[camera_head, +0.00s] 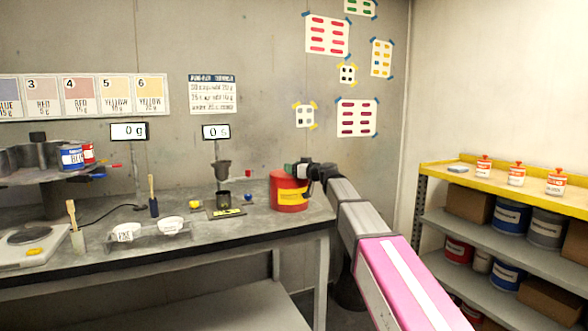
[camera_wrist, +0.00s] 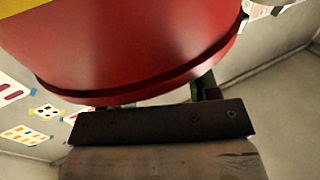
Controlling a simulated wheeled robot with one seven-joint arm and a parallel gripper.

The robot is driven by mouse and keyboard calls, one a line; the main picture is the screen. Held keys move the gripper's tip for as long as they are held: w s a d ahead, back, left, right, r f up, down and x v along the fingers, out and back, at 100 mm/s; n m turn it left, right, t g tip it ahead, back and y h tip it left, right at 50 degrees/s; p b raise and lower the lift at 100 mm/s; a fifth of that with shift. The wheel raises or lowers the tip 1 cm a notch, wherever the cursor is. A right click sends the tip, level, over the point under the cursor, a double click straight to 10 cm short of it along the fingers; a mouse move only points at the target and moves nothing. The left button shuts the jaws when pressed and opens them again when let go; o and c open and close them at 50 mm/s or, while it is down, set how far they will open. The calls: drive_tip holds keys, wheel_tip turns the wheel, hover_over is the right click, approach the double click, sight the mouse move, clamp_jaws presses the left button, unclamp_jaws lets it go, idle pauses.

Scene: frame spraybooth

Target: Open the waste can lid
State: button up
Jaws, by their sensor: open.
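The waste can (camera_head: 289,197) is a red cylinder with a yellow label, upright at the right end of the grey workbench. Its top looks covered, but my gripper hides part of the lid. My gripper (camera_head: 299,168) is at the can's upper right edge, reaching in from the right; it is open. In the wrist view, the red can (camera_wrist: 130,45) fills the top of the picture, with its rim just above a dark bar of my gripper (camera_wrist: 160,122). I cannot tell whether the gripper touches the lid.
The workbench (camera_head: 120,250) also bears a dark cup stand (camera_head: 222,190), white bowls (camera_head: 172,225), brushes and a scale (camera_head: 28,246). A yellow-topped shelf (camera_head: 510,185) with paint cans stands at the right. The wall is close behind the can.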

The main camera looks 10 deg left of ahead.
clamp_jaws()
drive_tip(key=shift+r, duration=0.1)
